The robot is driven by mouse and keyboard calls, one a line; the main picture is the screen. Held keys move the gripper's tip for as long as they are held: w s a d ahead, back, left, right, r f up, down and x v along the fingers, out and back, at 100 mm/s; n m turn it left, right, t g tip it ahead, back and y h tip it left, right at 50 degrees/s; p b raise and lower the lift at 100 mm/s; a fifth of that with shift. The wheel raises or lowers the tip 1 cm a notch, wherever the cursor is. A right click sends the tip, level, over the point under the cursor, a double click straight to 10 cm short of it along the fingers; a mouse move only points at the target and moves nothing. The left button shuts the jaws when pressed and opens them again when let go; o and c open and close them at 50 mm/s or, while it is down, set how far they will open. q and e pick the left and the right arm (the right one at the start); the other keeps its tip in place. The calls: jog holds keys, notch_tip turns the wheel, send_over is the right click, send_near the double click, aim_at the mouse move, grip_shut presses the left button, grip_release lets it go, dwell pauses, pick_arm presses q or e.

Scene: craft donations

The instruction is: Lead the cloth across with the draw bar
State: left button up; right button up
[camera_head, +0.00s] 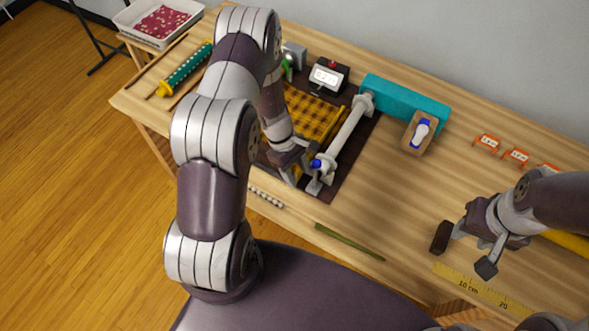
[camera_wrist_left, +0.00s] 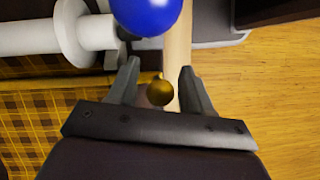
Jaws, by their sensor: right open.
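The yellow-and-brown checked cloth (camera_head: 312,115) lies on the dark bed of a machine in the head view, and also shows at the left of the left wrist view (camera_wrist_left: 40,120). A pale roller (camera_head: 347,132) with a blue knob (camera_head: 317,164) stands along its right side. My left gripper (camera_head: 293,172) is low at the cloth's near edge, beside the blue knob. In the left wrist view its fingers (camera_wrist_left: 160,82) are apart, with a small brass ball (camera_wrist_left: 160,92) between them and gaps both sides. I cannot make out the rest of the draw bar. My right gripper (camera_head: 463,252) is open and empty.
A small display (camera_head: 328,76) stands behind. A green stick (camera_head: 349,241) and yellow ruler (camera_head: 480,290) lie near the front. The table middle is mostly clear.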

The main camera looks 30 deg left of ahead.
pick_arm(q)
jog(key=shift+d, duration=0.1)
jog(key=shift+w+a+r, duration=0.15)
jog(key=shift+a+r, duration=0.1)
jog(key=shift+r, duration=0.1)
jog(key=b+v, duration=0.1)
jog(key=v, duration=1)
jog(key=shift+r, duration=0.45)
